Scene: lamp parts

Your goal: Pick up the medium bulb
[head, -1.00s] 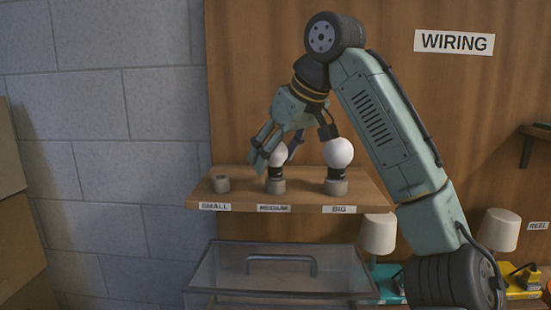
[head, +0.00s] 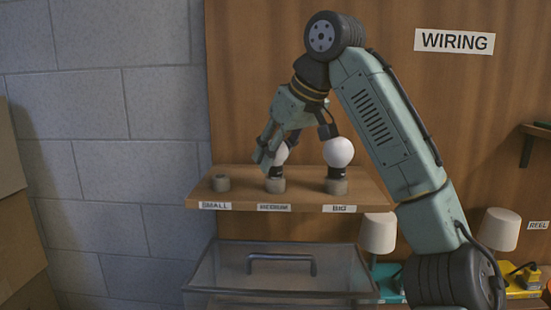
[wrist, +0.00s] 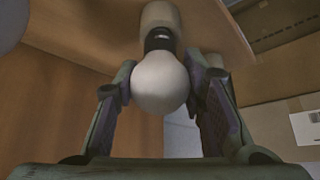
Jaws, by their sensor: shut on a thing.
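The medium bulb (head: 281,152) is white with a dark base and stands upright in its holder (head: 275,185) above the MEDIUM label on the shelf. My gripper (head: 272,158) is around the bulb and partly hides it in the head view. In the wrist view the bulb (wrist: 160,83) is between my two fingers (wrist: 155,88), with its dark neck still in the pale holder. My gripper is shut on the bulb.
The big bulb (head: 338,152) stands in its holder just right of my gripper. Below is a clear lidded box (head: 230,275). White lamps (head: 379,233) stand at lower right.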

